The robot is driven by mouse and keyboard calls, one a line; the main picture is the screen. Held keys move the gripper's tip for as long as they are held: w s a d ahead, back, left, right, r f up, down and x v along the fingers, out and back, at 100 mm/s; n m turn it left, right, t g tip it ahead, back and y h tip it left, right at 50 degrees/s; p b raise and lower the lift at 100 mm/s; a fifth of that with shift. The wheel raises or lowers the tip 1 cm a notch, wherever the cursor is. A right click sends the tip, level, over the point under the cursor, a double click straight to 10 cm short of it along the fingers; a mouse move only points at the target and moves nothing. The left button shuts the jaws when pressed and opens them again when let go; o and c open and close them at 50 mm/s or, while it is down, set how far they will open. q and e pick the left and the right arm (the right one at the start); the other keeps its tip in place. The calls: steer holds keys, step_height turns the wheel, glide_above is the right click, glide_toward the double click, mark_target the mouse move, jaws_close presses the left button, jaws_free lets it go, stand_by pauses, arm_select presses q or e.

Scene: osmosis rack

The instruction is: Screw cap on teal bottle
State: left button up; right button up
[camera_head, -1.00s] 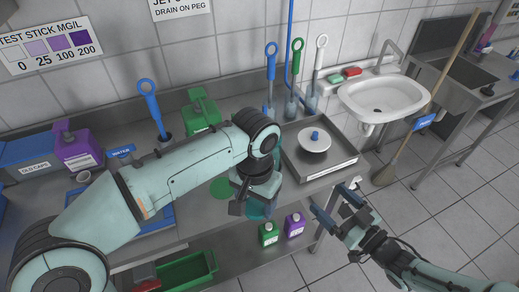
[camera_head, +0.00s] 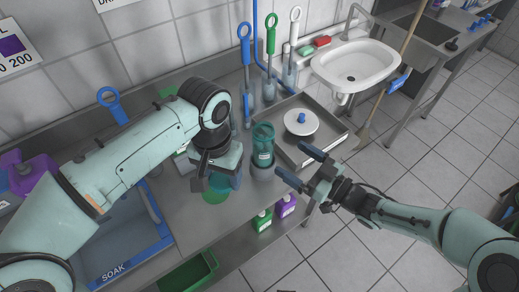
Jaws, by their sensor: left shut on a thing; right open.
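The teal bottle (camera_head: 264,143) stands upright on the steel counter near its front edge, its lower part in or on a grey round base (camera_head: 263,171). A pale label shows low on it, and its top looks uncapped. My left gripper (camera_head: 213,183) is just left of the bottle, pointing down over a green round spot (camera_head: 215,195). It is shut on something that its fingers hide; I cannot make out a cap. My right gripper (camera_head: 297,168) is open and empty, right of the bottle, with its blue fingers pointing toward it.
Brushes (camera_head: 269,60) stand along the wall. A blue SOAK tray (camera_head: 118,268) is at the left. Green (camera_head: 261,221) and purple (camera_head: 286,205) jugs stand on the lower shelf.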

mark_target(273, 147)
arm_select(q)
steer(key=shift+d, duration=0.1)
arm_select(e)
steer(key=shift+s, duration=0.1)
arm_select(q)
steer(key=shift+r+p, duration=0.35)
steer(key=shift+r, duration=0.15)
arm_select(e)
steer(key=shift+x, duration=3.45)
arm_select(q)
steer(key=shift+w+r+p, duration=0.3)
steer(key=shift+r+p, duration=0.25)
steer(key=shift+r, duration=0.15)
arm_select(e)
steer(key=shift+f+x, duration=0.15)
steer(key=shift+x, duration=1.2)
steer(key=shift+f+x, duration=0.2)
steer(key=shift+x, duration=1.1)
arm_select(q)
steer(key=shift+s, duration=0.1)
arm_select(e)
steer(key=shift+s, duration=0.1)
steer(key=c, duration=1.1)
